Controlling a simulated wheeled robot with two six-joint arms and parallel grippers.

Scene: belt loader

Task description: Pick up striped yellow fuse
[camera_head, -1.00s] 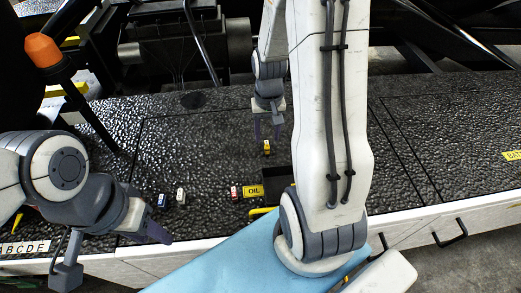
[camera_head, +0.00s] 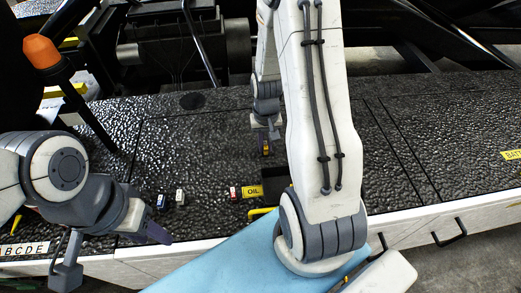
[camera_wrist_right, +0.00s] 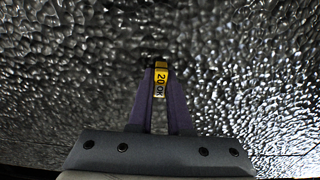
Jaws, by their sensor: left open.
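The yellow fuse (camera_head: 266,149) is small in the head view, on the dark textured deck at the middle. In the right wrist view the fuse (camera_wrist_right: 160,80) is yellow with black at its far end and dark lettering on its face. My right gripper (camera_head: 265,143) points down at it, one finger on each side. In the right wrist view the purple fingers of this gripper (camera_wrist_right: 160,72) are close together on the fuse, with no clear gap. My left gripper (camera_head: 153,233) is open and empty over the front edge at the left, far from the fuse.
Small fuses stand on the deck: a blue one (camera_head: 161,201), a white one (camera_head: 180,196) and a red one (camera_head: 233,192). An orange beacon (camera_head: 42,51) stands at the left. The right deck is clear.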

